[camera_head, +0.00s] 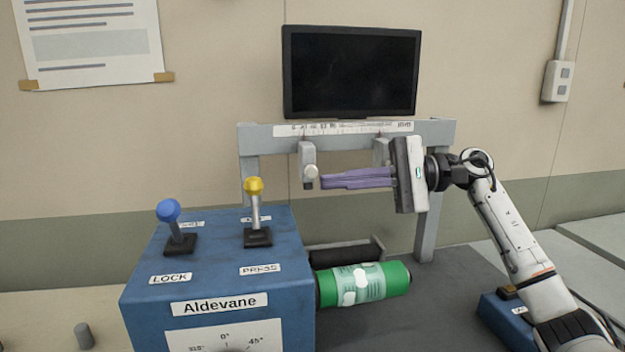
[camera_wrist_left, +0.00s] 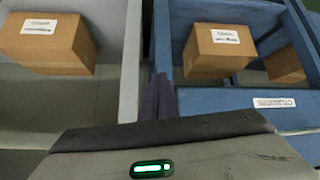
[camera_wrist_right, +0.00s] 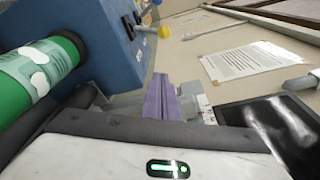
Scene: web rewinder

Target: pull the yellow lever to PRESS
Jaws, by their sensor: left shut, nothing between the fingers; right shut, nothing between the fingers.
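The yellow lever (camera_head: 254,190) stands almost upright on top of the blue Aldevane box (camera_head: 215,285), in a black base. A PRESS label (camera_head: 260,269) lies on the near side of that base; the label behind it is partly hidden. My right gripper (camera_head: 326,181) is shut and empty, its purple fingers pointing left, to the right of the lever and apart from it. In the right wrist view the yellow knob (camera_wrist_right: 164,32) shows beyond the fingertips. My left gripper (camera_wrist_left: 157,92) is shut and empty in the left wrist view, away from the lever.
The blue lever (camera_head: 169,211) stands left of the yellow one, by a LOCK label (camera_head: 170,278). A grey frame (camera_head: 246,150), a dark screen (camera_head: 350,72) and a green roll (camera_head: 362,284) are near the right arm. Cardboard boxes (camera_wrist_left: 219,50) sit below the left gripper.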

